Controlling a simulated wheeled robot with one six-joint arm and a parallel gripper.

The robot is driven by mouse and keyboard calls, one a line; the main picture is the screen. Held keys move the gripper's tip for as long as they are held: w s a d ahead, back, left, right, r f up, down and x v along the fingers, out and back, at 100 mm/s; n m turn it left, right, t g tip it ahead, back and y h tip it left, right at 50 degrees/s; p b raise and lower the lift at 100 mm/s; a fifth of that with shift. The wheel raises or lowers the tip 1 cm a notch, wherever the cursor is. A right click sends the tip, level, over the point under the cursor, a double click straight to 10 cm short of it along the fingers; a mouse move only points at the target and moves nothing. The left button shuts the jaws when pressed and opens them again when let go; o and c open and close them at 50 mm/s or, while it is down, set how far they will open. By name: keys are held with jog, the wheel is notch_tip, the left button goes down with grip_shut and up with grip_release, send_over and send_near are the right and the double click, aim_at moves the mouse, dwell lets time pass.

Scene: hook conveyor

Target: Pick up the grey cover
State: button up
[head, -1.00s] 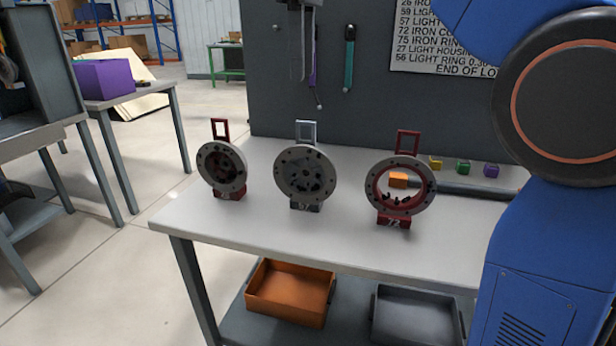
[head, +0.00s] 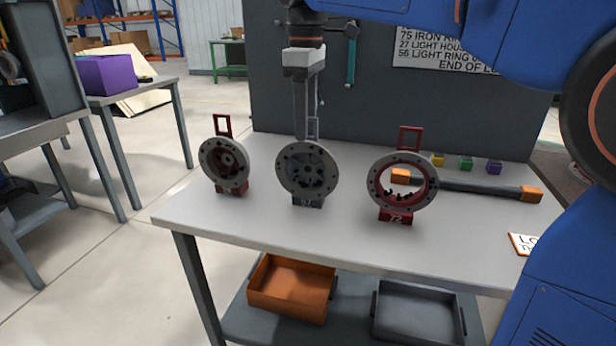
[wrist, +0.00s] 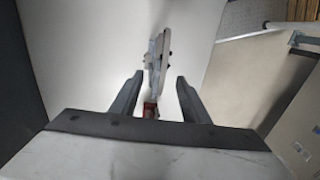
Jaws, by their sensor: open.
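The grey cover (head: 306,168) is a round, bolted disc with an upright grey frame handle, standing in the middle of the table. My gripper (head: 306,136) points down from above, with its fingertips close to the handle. In the wrist view, my gripper (wrist: 157,80) is open, its fingers apart on either side of a grey disc (wrist: 160,55) seen edge-on. A small red part shows below that disc. Contact with the handle cannot be told.
A red-handled disc (head: 224,163) stands to the left, and a red-rimmed ring (head: 373,184) to the right. Small coloured blocks and a dark bar (head: 480,187) lie at the right back. A dark panel (head: 390,105) rises behind the table. Orange (head: 290,290) and grey bins sit below.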

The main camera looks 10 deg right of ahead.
aim_at(307, 144)
jog(key=shift+w+d+f, duration=0.1)
jog(key=shift+d+f, duration=0.05)
jog(key=shift+f, duration=2.1)
grip_shut()
